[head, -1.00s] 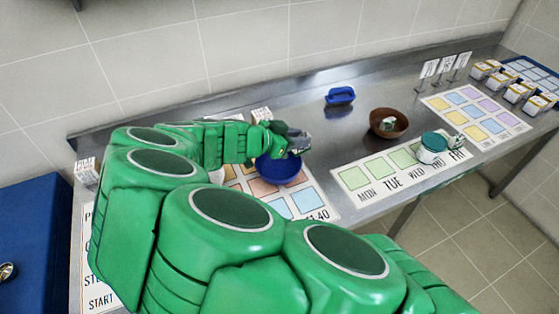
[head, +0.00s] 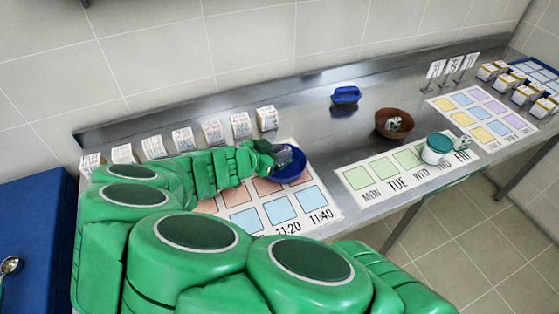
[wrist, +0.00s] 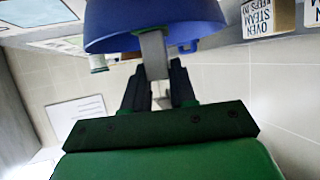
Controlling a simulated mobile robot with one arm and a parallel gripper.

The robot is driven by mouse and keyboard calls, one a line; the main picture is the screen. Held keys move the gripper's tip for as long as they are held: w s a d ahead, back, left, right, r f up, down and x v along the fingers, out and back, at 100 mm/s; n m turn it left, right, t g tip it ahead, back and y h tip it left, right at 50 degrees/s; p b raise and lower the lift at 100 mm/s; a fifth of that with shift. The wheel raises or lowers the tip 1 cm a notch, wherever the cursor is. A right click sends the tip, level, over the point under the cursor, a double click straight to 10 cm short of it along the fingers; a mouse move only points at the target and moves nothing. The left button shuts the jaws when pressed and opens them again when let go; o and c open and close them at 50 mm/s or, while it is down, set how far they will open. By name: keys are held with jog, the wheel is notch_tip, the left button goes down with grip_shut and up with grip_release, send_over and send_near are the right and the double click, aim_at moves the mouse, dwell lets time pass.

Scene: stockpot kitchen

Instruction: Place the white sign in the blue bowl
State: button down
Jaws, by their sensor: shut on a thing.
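My gripper (wrist: 158,88) is shut on a narrow grey flat piece (wrist: 153,54); I cannot tell whether this is part of a white sign. The piece reaches to the blue bowl (wrist: 200,22), and it overlaps the bowl's rim in the wrist view. In the head view my gripper (head: 268,158) is at the left side of the blue bowl (head: 294,174), which is near the printed mat. Whether the piece touches the bowl is unclear. Small white signs (head: 455,64) stand on thin stems at the back right.
White printed blocks (head: 212,131) line the back edge at left. Bare steel counter lies between the blue bowl and the blue tray.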

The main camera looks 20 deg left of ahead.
jog(key=shift+f, duration=1.7)
jog(key=c, duration=0.9)
grip_release()
jog(key=shift+f, duration=0.15)
jog(key=shift+s+a+r, duration=0.15)
jog(key=shift+s+r, duration=0.15)
jog(key=shift+r, duration=0.05)
jog(key=shift+v, duration=2.35)
